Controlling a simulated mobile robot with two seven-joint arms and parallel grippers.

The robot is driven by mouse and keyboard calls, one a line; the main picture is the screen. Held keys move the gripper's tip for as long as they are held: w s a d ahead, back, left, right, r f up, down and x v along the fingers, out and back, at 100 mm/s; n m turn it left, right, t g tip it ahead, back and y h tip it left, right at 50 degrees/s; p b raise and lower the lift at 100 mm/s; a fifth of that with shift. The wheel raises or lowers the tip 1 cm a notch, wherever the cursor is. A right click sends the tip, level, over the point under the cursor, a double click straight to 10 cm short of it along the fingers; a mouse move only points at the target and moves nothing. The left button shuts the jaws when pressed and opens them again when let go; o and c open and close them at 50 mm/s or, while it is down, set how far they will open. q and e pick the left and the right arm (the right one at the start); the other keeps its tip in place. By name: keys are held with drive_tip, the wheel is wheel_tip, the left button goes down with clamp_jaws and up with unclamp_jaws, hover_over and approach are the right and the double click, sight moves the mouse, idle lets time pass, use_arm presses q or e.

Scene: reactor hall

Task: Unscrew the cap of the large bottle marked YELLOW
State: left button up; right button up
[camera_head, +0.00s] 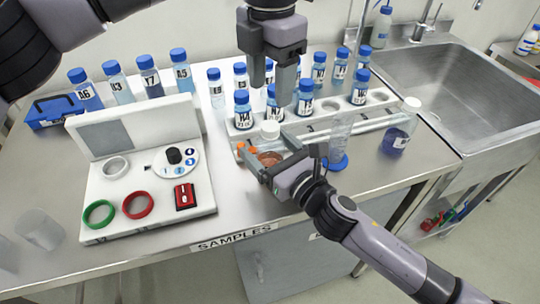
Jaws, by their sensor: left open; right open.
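A bottle with a white cap (270,129) and reddish-brown contents (269,158) stands on the bench in front of the rack. Its label is not readable from here, so I cannot confirm the word YELLOW. My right gripper (262,143) reaches in from the lower right, its open fingers on either side of this bottle; I cannot tell whether they touch it. My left gripper (271,88) hangs above and behind the white cap, pointing down, open and apart from the cap. Another white-capped bottle (399,129) with blue-violet liquid stands to the right, near the sink.
Several blue-capped sample bottles (242,112) stand in and around a pale rack (378,98) close behind. A white device (148,180) with coloured rings is left. The sink (440,75) is at right.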

drive_tip(key=shift+w+a, duration=0.3)
drive_tip(key=shift+w, duration=0.1)
